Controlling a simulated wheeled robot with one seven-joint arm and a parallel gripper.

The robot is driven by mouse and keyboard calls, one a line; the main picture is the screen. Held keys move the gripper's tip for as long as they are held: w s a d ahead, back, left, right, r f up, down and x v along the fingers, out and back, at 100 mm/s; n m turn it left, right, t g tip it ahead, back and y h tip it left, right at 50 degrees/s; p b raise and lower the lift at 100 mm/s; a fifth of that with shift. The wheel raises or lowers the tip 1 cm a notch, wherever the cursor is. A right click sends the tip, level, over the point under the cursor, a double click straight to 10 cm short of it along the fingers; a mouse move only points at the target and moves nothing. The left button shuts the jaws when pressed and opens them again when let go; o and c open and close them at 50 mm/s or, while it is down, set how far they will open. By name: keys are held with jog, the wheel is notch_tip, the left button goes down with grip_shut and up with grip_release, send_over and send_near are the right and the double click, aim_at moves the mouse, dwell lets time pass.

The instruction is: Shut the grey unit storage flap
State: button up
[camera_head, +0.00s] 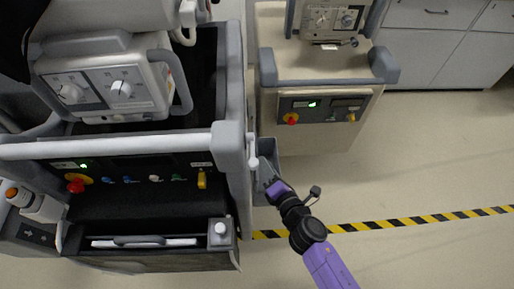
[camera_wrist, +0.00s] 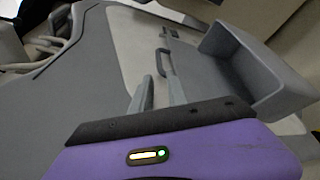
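The grey unit (camera_head: 232,150) is the large cart on the left in the head view. Its storage flap (camera_head: 268,148) is a grey bin-like part that sticks out from the cart's right side, so it appears open. In the wrist view a grey, curved, tray-like part (camera_wrist: 235,62), which looks like this flap, stands out on the right. My gripper (camera_head: 266,174) is at the flap in the head view. In the wrist view its two grey fingers (camera_wrist: 160,88) are apart with nothing seen between them. I cannot tell whether they touch the flap.
A dark handle (camera_wrist: 165,63) is on the grey surface just beyond the fingers. A second, beige cart (camera_head: 318,135) stands behind and to the right. Drawer cabinets (camera_head: 445,45) line the back right. The floor on the right is clear, with a yellow-black tape line (camera_head: 400,221).

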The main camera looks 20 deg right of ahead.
jog(key=shift+b+x, duration=0.5)
jog(key=shift+x, duration=3.4)
jog(key=shift+c, duration=0.4)
grip_shut()
